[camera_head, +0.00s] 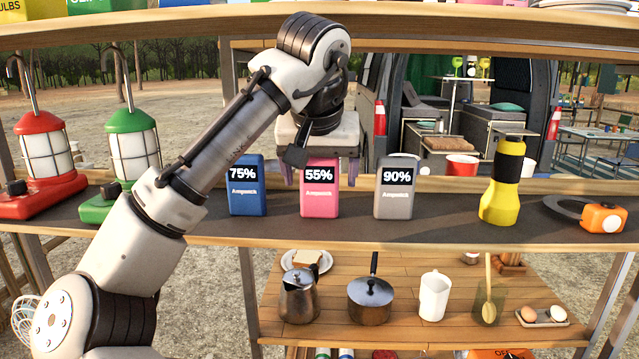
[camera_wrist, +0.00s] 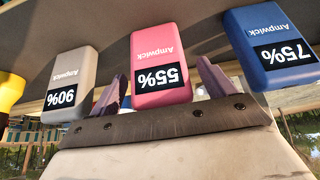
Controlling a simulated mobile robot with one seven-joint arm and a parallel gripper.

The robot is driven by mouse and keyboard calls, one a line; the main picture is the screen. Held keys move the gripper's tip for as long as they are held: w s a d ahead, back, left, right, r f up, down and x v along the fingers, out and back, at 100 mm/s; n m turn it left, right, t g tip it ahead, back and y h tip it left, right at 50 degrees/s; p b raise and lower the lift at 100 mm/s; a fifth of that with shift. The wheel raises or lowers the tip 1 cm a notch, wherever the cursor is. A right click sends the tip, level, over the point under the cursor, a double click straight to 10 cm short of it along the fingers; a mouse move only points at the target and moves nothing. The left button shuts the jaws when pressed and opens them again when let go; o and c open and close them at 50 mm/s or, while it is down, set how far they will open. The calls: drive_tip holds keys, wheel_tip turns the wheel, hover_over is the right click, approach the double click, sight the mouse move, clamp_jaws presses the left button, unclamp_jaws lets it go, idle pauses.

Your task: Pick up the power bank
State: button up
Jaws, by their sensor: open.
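Three power banks stand upright in a row on the dark shelf. The blue one (camera_head: 247,200) reads 75%, the pink one (camera_head: 319,200) reads 55%, and the grey one (camera_head: 394,200) reads 90%. My gripper (camera_head: 320,172) is open above and behind the upper part of the pink power bank. In the wrist view the pink power bank (camera_wrist: 162,60) lies between the two purple fingers of my gripper (camera_wrist: 160,88). The blue one (camera_wrist: 268,45) and grey one (camera_wrist: 72,85) stand outside the fingers. I cannot tell whether either finger touches the pink one.
A red lantern (camera_head: 42,160) and green lantern (camera_head: 131,150) stand left on the shelf (camera_head: 440,228). A yellow flashlight (camera_head: 501,190) and an orange headlamp (camera_head: 604,217) are at right. A lower shelf (camera_head: 400,335) holds a kettle, pot and mug.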

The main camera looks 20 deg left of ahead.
drive_tip(key=shift+x, duration=1)
drive_tip(key=c, duration=1.2)
drive_tip(key=shift+r, duration=0.1)
